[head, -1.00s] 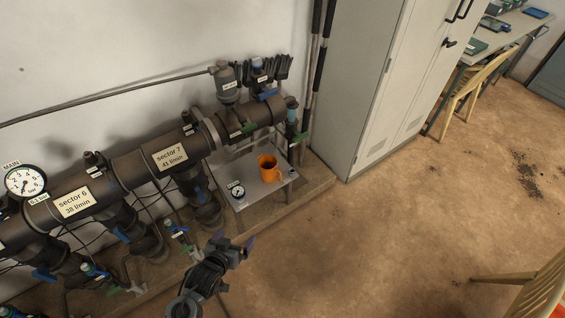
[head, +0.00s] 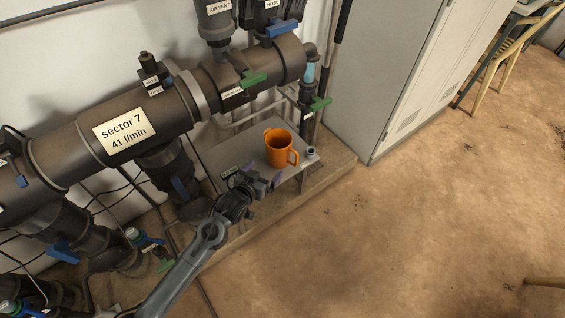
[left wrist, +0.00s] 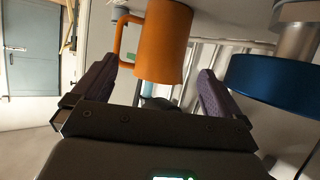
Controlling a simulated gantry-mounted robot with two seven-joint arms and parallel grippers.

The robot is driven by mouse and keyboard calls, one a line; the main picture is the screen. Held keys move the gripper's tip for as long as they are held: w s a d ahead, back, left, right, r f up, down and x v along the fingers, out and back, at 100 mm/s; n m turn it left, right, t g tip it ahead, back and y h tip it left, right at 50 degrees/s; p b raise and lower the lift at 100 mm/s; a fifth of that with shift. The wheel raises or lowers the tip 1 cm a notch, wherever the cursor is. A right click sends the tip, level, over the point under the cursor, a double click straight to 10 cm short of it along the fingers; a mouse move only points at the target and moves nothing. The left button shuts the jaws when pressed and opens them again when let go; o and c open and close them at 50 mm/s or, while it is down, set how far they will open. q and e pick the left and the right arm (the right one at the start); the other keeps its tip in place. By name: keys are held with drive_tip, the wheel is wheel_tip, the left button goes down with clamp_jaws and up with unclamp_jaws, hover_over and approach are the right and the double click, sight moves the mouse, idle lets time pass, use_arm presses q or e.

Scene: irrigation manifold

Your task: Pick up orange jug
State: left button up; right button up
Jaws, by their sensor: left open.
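The orange jug (head: 279,149) stands upright on a small grey metal shelf (head: 225,153) beneath the large pipe, its handle toward the right in the head view. My left gripper (head: 258,178) is in front of the shelf, just short of the jug on its near left side. In the left wrist view the jug (left wrist: 163,42) shows beyond and between the two purple fingers (left wrist: 155,85), with its handle to the left. The fingers are apart and nothing is between their pads. My right gripper is in neither view.
A thick pipe labelled sector 7 (head: 125,130) runs above the shelf, with green-handled valves (head: 254,78) close over it. A small fitting (head: 311,153) is at the shelf's right corner. A grey cabinet (head: 370,70) stands right; the floor (head: 400,230) in front is open.

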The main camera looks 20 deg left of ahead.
sight(273, 157)
use_arm(q)
drive_tip(key=b+x, duration=0.1)
drive_tip(key=x, duration=0.1)
drive_tip(key=b+x, duration=0.1)
drive_tip(key=x, duration=0.1)
drive_tip(key=b+x, duration=0.1)
drive_tip(key=x, duration=0.1)
drive_tip(key=shift+a+r, duration=0.1)
drive_tip(key=shift+a, duration=0.2)
drive_tip(key=shift+b+x, duration=1.75)
drive_tip(key=shift+x, duration=0.9)
drive_tip(key=shift+w, duration=0.4)
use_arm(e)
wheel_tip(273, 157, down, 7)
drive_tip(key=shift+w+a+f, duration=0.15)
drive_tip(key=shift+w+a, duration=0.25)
use_arm(q)
drive_tip(key=shift+s+a, duration=0.1)
drive_tip(key=shift+c, duration=0.8)
drive_tip(key=c, duration=0.6)
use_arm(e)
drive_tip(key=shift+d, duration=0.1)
